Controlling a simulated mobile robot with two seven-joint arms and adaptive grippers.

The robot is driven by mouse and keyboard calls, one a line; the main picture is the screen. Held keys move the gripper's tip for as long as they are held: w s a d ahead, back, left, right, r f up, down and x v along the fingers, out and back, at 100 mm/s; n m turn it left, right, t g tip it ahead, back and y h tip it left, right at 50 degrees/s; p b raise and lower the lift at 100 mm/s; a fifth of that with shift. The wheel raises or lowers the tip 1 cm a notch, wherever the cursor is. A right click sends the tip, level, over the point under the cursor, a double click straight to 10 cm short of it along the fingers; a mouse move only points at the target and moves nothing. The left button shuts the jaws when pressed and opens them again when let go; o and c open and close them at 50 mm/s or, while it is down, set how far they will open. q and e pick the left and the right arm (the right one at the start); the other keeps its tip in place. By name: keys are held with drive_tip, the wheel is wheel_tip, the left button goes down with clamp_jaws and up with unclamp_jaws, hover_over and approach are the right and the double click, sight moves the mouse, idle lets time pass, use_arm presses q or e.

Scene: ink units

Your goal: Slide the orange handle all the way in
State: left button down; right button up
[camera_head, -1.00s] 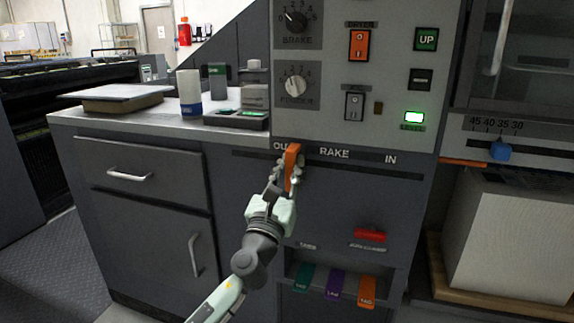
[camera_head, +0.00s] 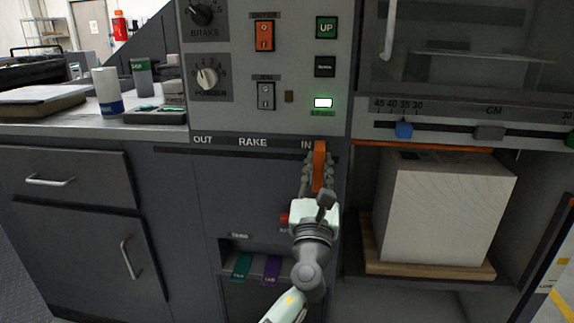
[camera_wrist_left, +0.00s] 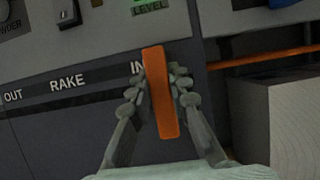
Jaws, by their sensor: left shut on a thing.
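The orange handle (camera_head: 319,166) stands upright at the right end of the dark RAKE slot (camera_head: 240,151), by the IN label. It also shows in the left wrist view (camera_wrist_left: 160,92), in the middle, covering part of the IN label. My left gripper (camera_head: 318,172) is shut on the handle, with one finger on each side of it; the fingers also show in the left wrist view (camera_wrist_left: 158,95). The OUT label (camera_head: 203,140) is at the slot's left end. My right gripper is not in view.
A red knob (camera_head: 284,218) shows just left of my gripper. Teal (camera_head: 242,267) and purple (camera_head: 272,271) tabs sit in a recess below. To the right is an open bay with a large pale block (camera_head: 440,210) on a wooden board (camera_head: 430,270). A blue slider (camera_head: 403,130) is above it.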

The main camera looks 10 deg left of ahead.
use_arm(q)
drive_tip(key=shift+d, duration=0.75)
drive_tip(key=shift+s+d, duration=0.1)
drive_tip(key=shift+d, duration=0.5)
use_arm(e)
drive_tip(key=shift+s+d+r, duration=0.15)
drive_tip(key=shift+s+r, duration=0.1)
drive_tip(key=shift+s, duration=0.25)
use_arm(q)
drive_tip(key=c, duration=1.4)
unclamp_jaws()
drive_tip(key=shift+d, duration=0.15)
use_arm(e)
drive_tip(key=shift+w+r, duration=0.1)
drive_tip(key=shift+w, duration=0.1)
use_arm(q)
drive_tip(key=shift+f, duration=0.1)
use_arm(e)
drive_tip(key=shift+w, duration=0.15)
use_arm(q)
drive_tip(key=v, duration=1.2)
